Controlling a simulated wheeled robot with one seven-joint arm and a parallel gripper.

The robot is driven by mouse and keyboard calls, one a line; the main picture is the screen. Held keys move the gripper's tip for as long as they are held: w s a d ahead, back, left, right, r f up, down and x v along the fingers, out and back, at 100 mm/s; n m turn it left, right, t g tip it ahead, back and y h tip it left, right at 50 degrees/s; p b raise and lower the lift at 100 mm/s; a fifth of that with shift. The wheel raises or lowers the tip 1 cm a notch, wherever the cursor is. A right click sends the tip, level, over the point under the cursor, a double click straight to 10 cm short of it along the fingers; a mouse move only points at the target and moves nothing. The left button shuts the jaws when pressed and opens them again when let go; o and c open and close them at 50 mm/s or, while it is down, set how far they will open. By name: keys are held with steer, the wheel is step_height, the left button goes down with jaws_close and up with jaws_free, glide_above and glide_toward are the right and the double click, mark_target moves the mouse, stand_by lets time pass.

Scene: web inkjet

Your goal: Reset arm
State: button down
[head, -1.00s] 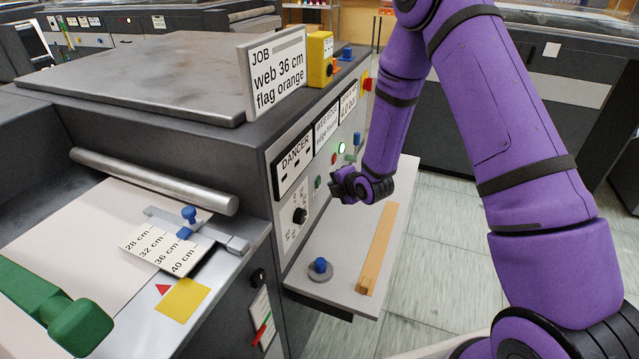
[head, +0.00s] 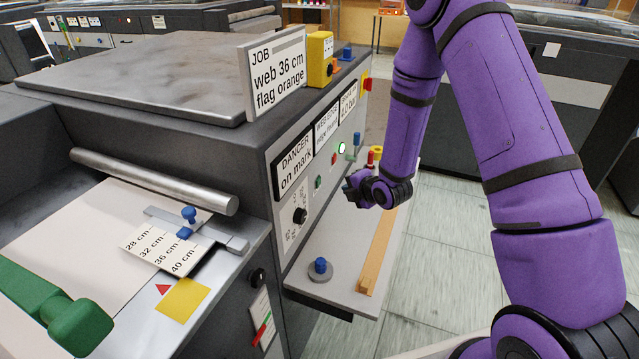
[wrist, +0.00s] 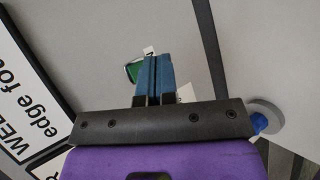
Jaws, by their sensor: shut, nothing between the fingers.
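My purple arm reaches in from the upper right in the head view. My gripper (head: 352,187) is at the arm's end, in front of the press's control panel (head: 290,200) and above the grey shelf (head: 335,285). It touches nothing that I can see. In the wrist view the two blue fingers of my gripper (wrist: 154,62) are together with nothing between them. A green part (wrist: 132,71) shows partly behind the fingers there.
A wooden bar (head: 378,255) and a blue-knobbed grey disc (head: 320,270) lie on the shelf. A job sign (head: 276,78) and a yellow box (head: 320,58) stand on the press. A width scale (head: 160,245) with a blue-knobbed slider lies left. Open floor (head: 450,250) is at right.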

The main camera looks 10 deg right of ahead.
steer(key=shift+r, duration=0.1)
steer(key=s+d+r+m+g+h, duration=0.1)
steer(key=s+d+r+m, duration=0.2)
steer(key=r, duration=0.6)
steer(key=s+r+m+g+h, duration=0.1)
steer(key=s+r+m+h, duration=0.1)
steer(key=s+r+m, duration=0.45)
steer(key=s+d+r+m+g+h, duration=0.1)
steer(key=d+r+m, duration=0.15)
steer(key=r, duration=0.85)
steer(key=s+r+m+g, duration=0.1)
steer(key=s+r+m, duration=0.2)
steer(key=s, duration=0.5)
steer(key=s+r+m+g, duration=0.1)
steer(key=s+r+m, duration=0.3)
steer(key=s, duration=0.5)
steer(key=s+r+m, duration=0.3)
steer(key=s+m, duration=0.1)
steer(key=s, duration=0.5)
steer(key=shift+a+r+g, duration=0.15)
steer(key=shift+a+g, duration=0.1)
steer(key=shift+g, duration=0.15)
